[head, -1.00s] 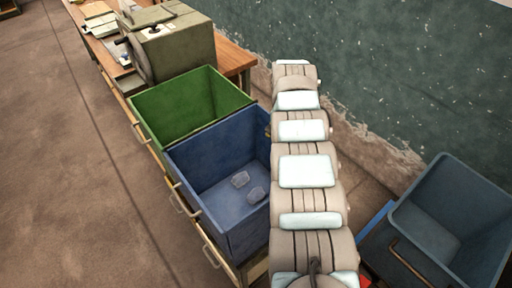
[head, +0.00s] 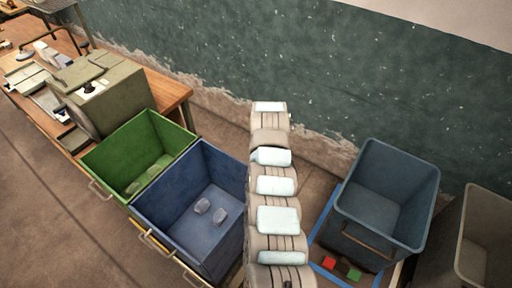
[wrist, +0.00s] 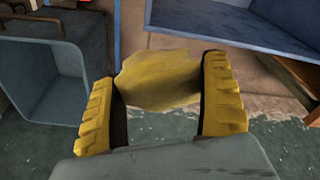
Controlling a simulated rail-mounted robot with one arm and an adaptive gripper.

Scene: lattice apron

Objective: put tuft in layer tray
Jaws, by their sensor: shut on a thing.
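My gripper (wrist: 160,95) has ridged yellow fingers. It is shut on a rough, olive-yellow lump, which I take to be the tuft (wrist: 158,78); the fingers press its left and right sides. In the head view my arm hides the gripper and the lump. No label marks the layer tray. The open containers are a green bin (head: 153,128), a blue bin (head: 165,212) with two grey stones (head: 210,211) inside, and a blue-grey bin (head: 400,165). In the wrist view the lump is apart from the bins.
A red block (head: 329,263) and a green block (head: 354,275) lie beside the blue-grey bin, near blue edging. A pale bin (head: 490,235) stands at far right. An olive machine (head: 110,95) sits on the wooden bench (head: 177,93). The green wall (head: 300,60) runs behind.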

